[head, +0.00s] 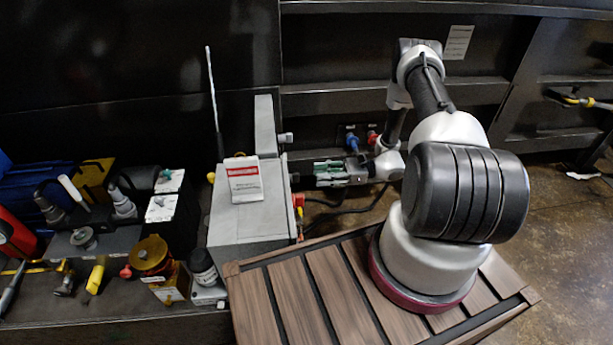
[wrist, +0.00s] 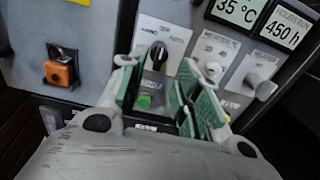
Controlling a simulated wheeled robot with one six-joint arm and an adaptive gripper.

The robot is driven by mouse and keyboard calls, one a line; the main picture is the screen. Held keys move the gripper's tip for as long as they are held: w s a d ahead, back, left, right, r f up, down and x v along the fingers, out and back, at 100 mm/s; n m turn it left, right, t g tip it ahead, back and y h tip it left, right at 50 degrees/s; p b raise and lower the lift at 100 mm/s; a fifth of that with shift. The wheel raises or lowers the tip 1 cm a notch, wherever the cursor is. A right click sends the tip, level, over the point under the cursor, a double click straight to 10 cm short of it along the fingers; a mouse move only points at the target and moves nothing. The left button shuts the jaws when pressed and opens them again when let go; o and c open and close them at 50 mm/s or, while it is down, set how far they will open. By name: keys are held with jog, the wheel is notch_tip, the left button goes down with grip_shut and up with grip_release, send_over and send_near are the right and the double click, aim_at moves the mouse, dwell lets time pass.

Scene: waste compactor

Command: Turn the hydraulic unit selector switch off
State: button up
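The selector switch (wrist: 157,57) is a black rotary knob on a light label plate on the grey unit's panel in the wrist view. Its pointer looks roughly upright, slightly tilted. A green button (wrist: 144,100) sits below it. My gripper (wrist: 159,78) is open, its green-padded fingers on either side of the knob and button in the picture; contact cannot be told. In the head view my gripper (head: 330,172) points left at the right side of the grey unit (head: 250,212). The knob is hidden there.
Right of the switch are two grey knobs (wrist: 213,72) (wrist: 262,87) and displays reading 35 °C (wrist: 240,10) and 450 h (wrist: 285,28). An orange switch (wrist: 60,72) is at left. A slatted wooden platform (head: 310,290) is below my arm. Cluttered equipment (head: 110,225) stands left.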

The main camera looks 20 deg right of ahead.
jog(key=shift+s+d, duration=0.2)
jog(key=shift+d, duration=0.6)
jog(key=shift+s+d, duration=0.15)
jog(key=shift+d, duration=0.65)
jog(key=s+d+r+n+g+h, duration=0.1)
jog(key=s+n+g+h, duration=0.4)
jog(key=s, duration=0.6)
jog(key=s+d+r+n+g+h, duration=0.1)
jog(key=s+d+r+n+h, duration=0.15)
jog(key=r, duration=0.55)
jog(key=s+d+r+n+g+h, duration=0.1)
jog(key=r+n+h, duration=0.25)
jog(key=r, duration=0.45)
jog(key=s+d+r+n+g+h, duration=0.1)
jog(key=s+d+r+n+h, duration=0.15)
jog(key=r, duration=0.55)
jog(key=s+a+r+n+t+h, duration=0.2)
jog(key=s+r+n+t, duration=0.1)
jog(key=r, duration=0.6)
jog(key=s+a+r+n+t+h, duration=0.1)
jog(key=s+r+n+t+h, duration=0.1)
jog(key=r+t, duration=0.4)
notch_tip(320, 180, up, 4)
jog(key=shift+s+a+r+n, duration=0.1)
jog(key=shift+s+a+n, duration=0.3)
jog(key=shift+s+n, duration=0.5)
